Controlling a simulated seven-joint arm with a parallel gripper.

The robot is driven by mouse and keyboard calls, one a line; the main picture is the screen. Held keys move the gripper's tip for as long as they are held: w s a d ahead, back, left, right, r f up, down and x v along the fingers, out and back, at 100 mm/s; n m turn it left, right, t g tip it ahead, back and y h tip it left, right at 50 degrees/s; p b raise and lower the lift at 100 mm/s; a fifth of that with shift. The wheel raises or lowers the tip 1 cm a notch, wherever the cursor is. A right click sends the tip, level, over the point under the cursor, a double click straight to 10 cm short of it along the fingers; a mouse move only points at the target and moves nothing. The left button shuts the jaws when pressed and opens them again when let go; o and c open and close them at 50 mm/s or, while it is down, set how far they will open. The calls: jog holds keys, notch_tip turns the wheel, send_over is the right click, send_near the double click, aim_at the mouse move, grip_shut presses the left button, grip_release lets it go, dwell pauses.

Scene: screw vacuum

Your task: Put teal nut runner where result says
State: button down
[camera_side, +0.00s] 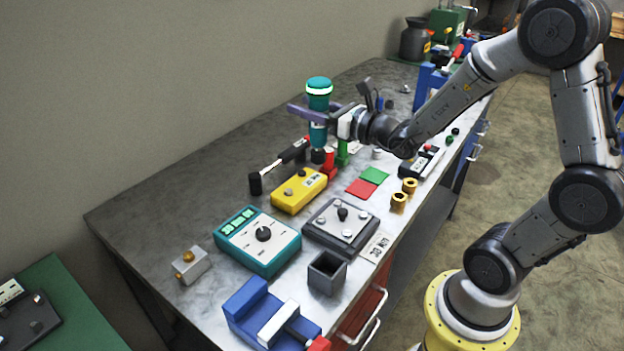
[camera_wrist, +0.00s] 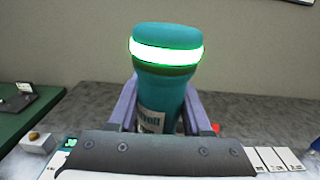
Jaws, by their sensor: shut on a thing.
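The teal nut runner (camera_side: 319,103) is upright in my gripper (camera_side: 312,116), above the far middle of the bench. My purple fingers are shut around its body, one on each side. In the wrist view, the nut runner (camera_wrist: 163,85) fills the middle, with a ring near its top glowing bright green and a white label partly hidden lower down. Its dark lower tip shows below the fingers in the side view; I cannot tell whether it touches anything. A red square pad (camera_side: 361,188) and a green square pad (camera_side: 375,175) lie side by side on the bench.
Close to the nut runner's tip stand a green post (camera_side: 342,152) and a red object (camera_side: 329,163). Nearer are a yellow box (camera_side: 299,191), a teal control box (camera_side: 257,240), a grey joystick box (camera_side: 341,224), brass fittings (camera_side: 399,202) and a blue vise (camera_side: 262,312).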

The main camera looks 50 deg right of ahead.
jog(key=shift+r, duration=0.25)
